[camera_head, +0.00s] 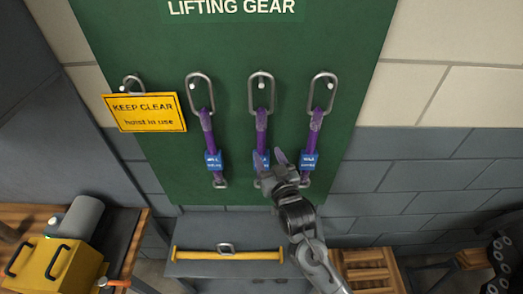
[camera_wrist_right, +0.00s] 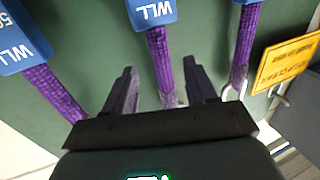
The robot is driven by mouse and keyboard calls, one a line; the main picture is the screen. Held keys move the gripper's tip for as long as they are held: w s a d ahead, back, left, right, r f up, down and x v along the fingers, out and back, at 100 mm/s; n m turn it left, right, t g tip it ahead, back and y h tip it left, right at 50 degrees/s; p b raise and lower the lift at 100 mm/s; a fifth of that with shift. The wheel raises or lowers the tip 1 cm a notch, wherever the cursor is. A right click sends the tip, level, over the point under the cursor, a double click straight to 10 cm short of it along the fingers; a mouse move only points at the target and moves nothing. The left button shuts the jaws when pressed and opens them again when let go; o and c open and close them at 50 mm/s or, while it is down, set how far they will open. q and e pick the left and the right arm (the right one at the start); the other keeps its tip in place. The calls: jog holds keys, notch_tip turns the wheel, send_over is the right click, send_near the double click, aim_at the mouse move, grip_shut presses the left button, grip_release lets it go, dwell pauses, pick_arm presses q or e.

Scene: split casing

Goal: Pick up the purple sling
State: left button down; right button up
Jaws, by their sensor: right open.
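Three purple slings hang from steel links on a green board: a left one (camera_head: 207,130), a middle one (camera_head: 261,128) and a right one (camera_head: 310,150). Each carries a blue WLL tag. My right gripper (camera_head: 273,170) is open in front of the lower part of the middle sling and partly hides its tag. In the right wrist view, the middle sling (camera_wrist_right: 161,55) runs between the spread fingers (camera_wrist_right: 161,88); I cannot tell how deep it sits between them. The other slings lie outside the fingers. My left gripper is not in view.
A yellow KEEP CLEAR sign (camera_head: 145,112) hangs left of the slings. Below the board is a grey shelf (camera_head: 215,268) with a yellow bar (camera_head: 228,255). A yellow box (camera_head: 52,262) and a grey cylinder (camera_head: 84,215) stand on a bench at left.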

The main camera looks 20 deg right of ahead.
aim_at(263, 146)
jog(key=shift+w+p, duration=0.6)
jog(key=shift+w, duration=1.75)
grip_shut()
